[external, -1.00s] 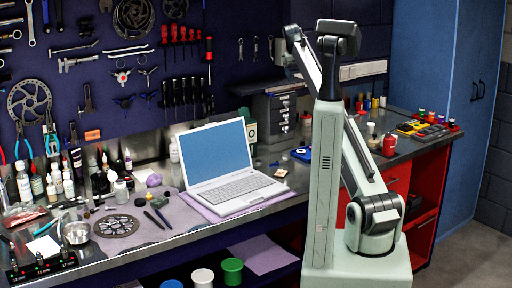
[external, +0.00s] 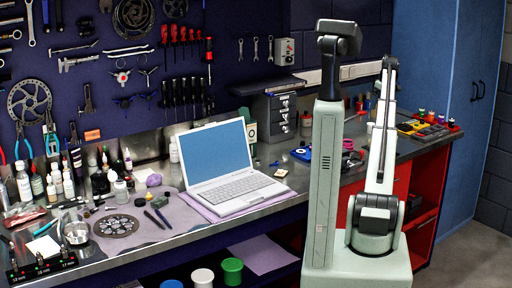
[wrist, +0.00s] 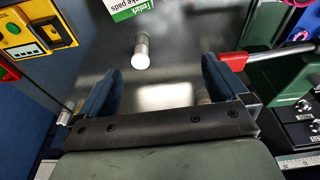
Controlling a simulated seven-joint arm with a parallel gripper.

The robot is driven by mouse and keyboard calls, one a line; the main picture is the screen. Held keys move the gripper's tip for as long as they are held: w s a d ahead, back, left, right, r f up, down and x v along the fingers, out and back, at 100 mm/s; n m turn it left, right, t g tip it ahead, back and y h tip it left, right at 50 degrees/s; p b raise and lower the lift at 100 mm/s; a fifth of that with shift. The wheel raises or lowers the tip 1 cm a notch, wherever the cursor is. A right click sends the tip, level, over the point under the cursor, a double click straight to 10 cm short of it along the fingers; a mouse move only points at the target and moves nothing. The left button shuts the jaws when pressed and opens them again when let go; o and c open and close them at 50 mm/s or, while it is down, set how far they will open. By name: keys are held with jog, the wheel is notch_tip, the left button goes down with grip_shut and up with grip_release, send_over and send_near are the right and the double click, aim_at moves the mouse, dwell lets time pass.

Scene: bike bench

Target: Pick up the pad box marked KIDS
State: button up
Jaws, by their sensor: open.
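A green and white box (wrist: 130,8) with part of the words "brake pads" lies at the top edge of the wrist view, cut off by the frame. No KIDS mark can be read on it. My gripper (wrist: 160,66) is open and empty, its two dark blue fingers wide apart. The box is beyond the fingertips, slightly left of the middle. In the external view my gripper cannot be made out, and no box marked KIDS is legible.
A white cylinder (wrist: 141,53) stands between the box and my fingers. A yellow device (wrist: 38,32) is at left. A red-handled tool (wrist: 262,55) and green blocks (wrist: 275,88) are at right, near the right finger. The laptop (external: 225,170) is on the bench.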

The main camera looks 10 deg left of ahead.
jog(key=d+f+n+y, duration=0.1)
jog(key=d+f, duration=0.2)
jog(key=d, duration=0.6)
jog(key=x, duration=0.8)
jog(key=shift+s+f, duration=0.25)
jog(key=shift+s, duration=0.1)
jog(key=shift+x, duration=2.6)
jog(key=shift+d, duration=0.2)
jog(key=c, duration=0.9)
